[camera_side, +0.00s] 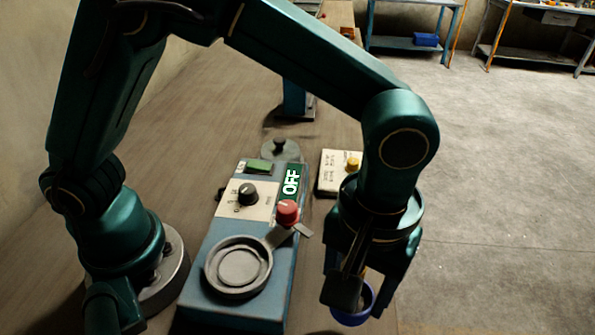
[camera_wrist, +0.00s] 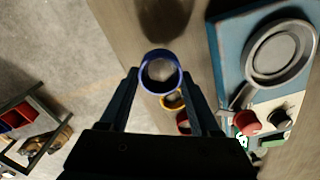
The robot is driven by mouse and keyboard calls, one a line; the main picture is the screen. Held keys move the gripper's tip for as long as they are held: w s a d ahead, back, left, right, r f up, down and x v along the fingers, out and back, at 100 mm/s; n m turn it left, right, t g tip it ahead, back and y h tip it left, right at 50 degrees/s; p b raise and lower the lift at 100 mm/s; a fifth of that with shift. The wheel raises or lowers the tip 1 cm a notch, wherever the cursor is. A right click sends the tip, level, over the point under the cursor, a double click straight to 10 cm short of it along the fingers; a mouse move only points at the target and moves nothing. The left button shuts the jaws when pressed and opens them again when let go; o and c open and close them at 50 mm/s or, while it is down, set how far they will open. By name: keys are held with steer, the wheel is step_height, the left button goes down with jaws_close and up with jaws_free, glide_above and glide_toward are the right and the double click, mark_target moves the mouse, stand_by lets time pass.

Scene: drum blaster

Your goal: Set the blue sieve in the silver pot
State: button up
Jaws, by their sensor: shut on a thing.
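The blue sieve (camera_side: 352,316) shows as a blue ring low between the fingers of my gripper (camera_side: 357,300) in the side view. In the wrist view the sieve (camera_wrist: 147,66) is a round blue rim between the two fingertips, and my gripper (camera_wrist: 160,80) is shut on it. The fingers hide part of it in the side view. The silver pot (camera_side: 238,265) is a shallow, round grey dish with a short handle on top of the blue machine. It looks empty, and my gripper is to its right, apart from it. The pot (camera_wrist: 275,53) is upper right in the wrist view.
The blue machine (camera_side: 198,292) carries a red knob (camera_side: 287,211), a black knob (camera_side: 248,194) and an OFF sign (camera_side: 292,180). A white box with a yellow button (camera_side: 352,164) stands behind. A yellow ring (camera_wrist: 172,100) and a red ring (camera_wrist: 183,123) lie below the sieve in the wrist view.

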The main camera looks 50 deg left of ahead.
step_height(320, 180, up, 4)
steer(key=shift+f, duration=0.1)
steer(key=s+a, duration=0.2)
steer(key=a, duration=0.2)
steer(key=s+a+r, duration=0.1)
steer(key=s+a, duration=0.2)
steer(key=a, duration=0.1)
steer(key=s+a+r, duration=0.1)
steer(key=s+a, duration=0.2)
steer(key=a, duration=0.1)
steer(key=shift+s+a+r, duration=0.1)
steer(key=shift+a, duration=0.15)
steer(key=shift+a+r, duration=0.15)
steer(key=shift+a, duration=0.05)
steer(key=shift+a+r, duration=0.1)
steer(key=shift+f, duration=2.2)
steer(key=shift+f, duration=0.8)
